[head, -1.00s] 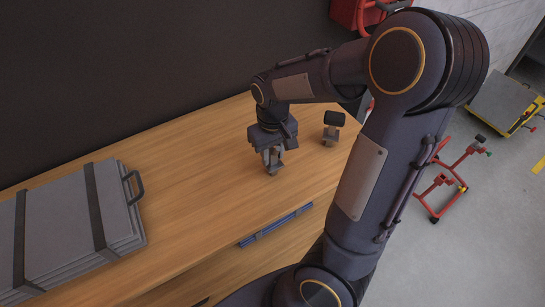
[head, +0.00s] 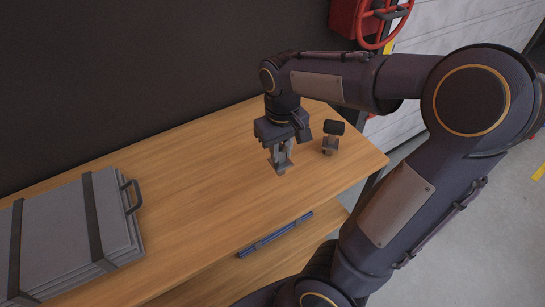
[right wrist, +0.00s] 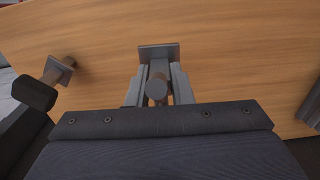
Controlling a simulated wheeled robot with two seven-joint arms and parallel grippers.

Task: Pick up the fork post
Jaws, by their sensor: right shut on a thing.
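The fork post is a grey metal post with a square plate at one end, shown in the right wrist view (right wrist: 158,54) and the head view (head: 282,167). My right gripper (head: 281,152) points down over the wooden bench, its two fingers shut on the post from both sides. In the right wrist view the fingers (right wrist: 157,90) flank the post, and the plate lies beyond them. The post looks upright and seems a little above the bench top; the gap is hard to judge. My left gripper is out of view.
A second post with a black top (head: 331,137) stands close by to the right on the bench (head: 190,190). A grey strapped case (head: 70,232) lies at the left. A red wheel (head: 386,20) is beyond the bench's right end. The bench middle is clear.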

